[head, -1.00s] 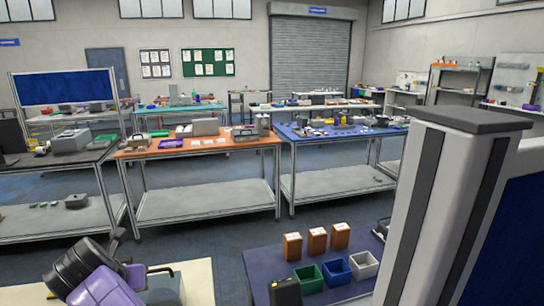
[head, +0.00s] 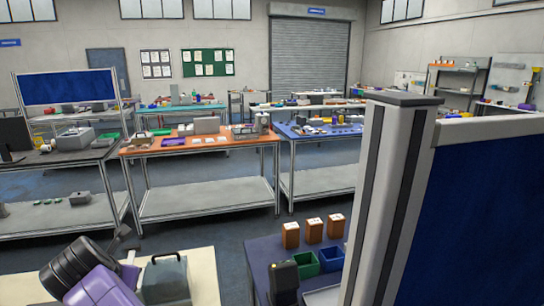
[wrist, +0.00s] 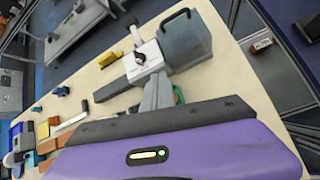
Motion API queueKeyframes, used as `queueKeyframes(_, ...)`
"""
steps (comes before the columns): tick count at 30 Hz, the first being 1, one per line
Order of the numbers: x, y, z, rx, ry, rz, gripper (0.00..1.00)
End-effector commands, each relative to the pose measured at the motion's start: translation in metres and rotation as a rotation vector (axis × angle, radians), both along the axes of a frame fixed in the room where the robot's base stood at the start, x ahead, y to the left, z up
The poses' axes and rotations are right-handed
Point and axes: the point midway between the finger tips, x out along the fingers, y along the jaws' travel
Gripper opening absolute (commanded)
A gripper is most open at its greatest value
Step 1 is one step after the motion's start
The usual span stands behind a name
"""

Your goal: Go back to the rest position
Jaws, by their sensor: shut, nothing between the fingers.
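My gripper (wrist: 157,92) shows in the wrist view as short grey fingers in front of its purple housing, shut with nothing between them. It points over a cream table (wrist: 222,78). A white block with a dark round spot (wrist: 147,58) lies just beyond the fingers. I cannot tell how high the fingers are above the table. In the head view my purple and black arm parts fill the lower left, and the fingers cannot be made out there.
A grey box with a black handle (head: 165,280) stands close to my arm. A yellow piece (wrist: 110,60) lies nearby. A dark blue table (head: 262,256) holds brown cartons (head: 291,235), a green bin (head: 306,265) and a blue bin (head: 331,258). A tall grey post (head: 390,190) and blue partition (head: 490,210) stand right.

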Motion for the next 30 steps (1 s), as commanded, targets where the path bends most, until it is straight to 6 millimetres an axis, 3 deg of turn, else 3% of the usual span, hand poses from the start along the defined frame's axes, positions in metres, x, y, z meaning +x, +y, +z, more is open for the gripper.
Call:
queueKeyframes(7,-0.001,0.038,0.047,0.336,-0.021,-0.099,0.0)
queueKeyframes(11,-0.012,0.051,0.051,0.579,0.022,-0.166,0.0)
queueKeyframes(14,-0.023,0.048,0.041,0.804,0.095,-0.239,0.0)
queueKeyframes(20,-0.046,0.013,0.008,1.21,0.273,-0.398,0.0)
queueKeyframes(26,-0.071,-0.051,-0.025,1.546,0.437,-0.558,0.0)
queueKeyframes(30,-0.091,-0.105,-0.047,1.749,0.533,-0.663,0.0)
